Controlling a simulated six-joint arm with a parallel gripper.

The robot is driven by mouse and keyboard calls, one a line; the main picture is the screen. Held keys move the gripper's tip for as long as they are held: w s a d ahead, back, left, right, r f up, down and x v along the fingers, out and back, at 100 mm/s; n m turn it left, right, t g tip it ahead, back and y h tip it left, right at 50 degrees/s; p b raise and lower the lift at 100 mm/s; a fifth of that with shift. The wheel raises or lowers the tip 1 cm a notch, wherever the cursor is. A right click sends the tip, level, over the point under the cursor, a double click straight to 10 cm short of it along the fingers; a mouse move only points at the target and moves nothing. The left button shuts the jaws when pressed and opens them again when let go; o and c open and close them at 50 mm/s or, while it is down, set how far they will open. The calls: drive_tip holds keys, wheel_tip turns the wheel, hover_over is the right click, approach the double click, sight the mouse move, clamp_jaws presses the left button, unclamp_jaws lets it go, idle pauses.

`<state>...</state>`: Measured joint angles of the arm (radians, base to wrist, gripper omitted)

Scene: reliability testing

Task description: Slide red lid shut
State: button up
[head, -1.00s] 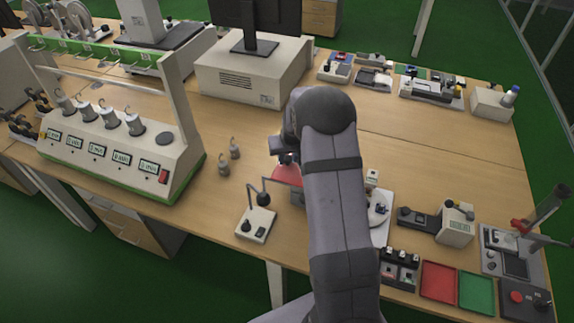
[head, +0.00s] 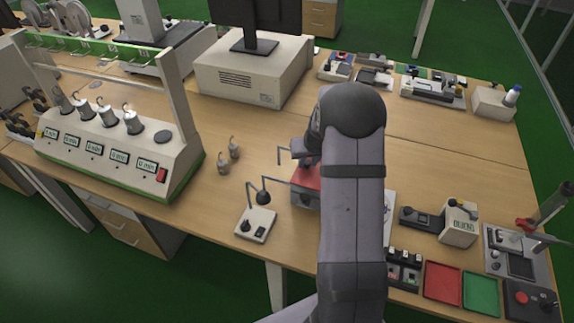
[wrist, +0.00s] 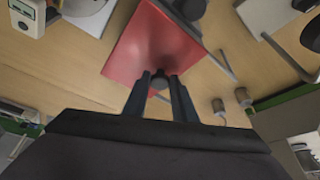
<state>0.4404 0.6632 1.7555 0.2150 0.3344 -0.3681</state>
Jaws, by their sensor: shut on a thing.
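The red lid (head: 308,176) lies over a grey box (head: 304,198) in the middle of the bench, largely hidden by my arm in the head view. In the wrist view the red lid (wrist: 145,45) is a flat red plate with a dark round knob (wrist: 160,82) near one edge. My gripper (wrist: 159,80) has its two fingers on either side of this knob and is shut on it. In the head view my gripper (head: 305,158) is at the lid's far side, partly hidden. I cannot tell how much of the box opening is covered.
A red tray (head: 443,283) and a green tray (head: 481,293) lie at the front right. Bare bench lies behind the box.

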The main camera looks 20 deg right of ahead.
sight(309, 166)
drive_tip(key=shift+s+d, duration=0.15)
idle(0.5)
drive_tip(key=o, duration=0.6)
drive_tip(key=shift+s+d, duration=0.1)
drive_tip(key=shift+c, duration=0.2)
drive_tip(key=shift+r+p, duration=1.7)
drive_tip(key=shift+r, duration=0.85)
drive_tip(key=shift+f, duration=0.1)
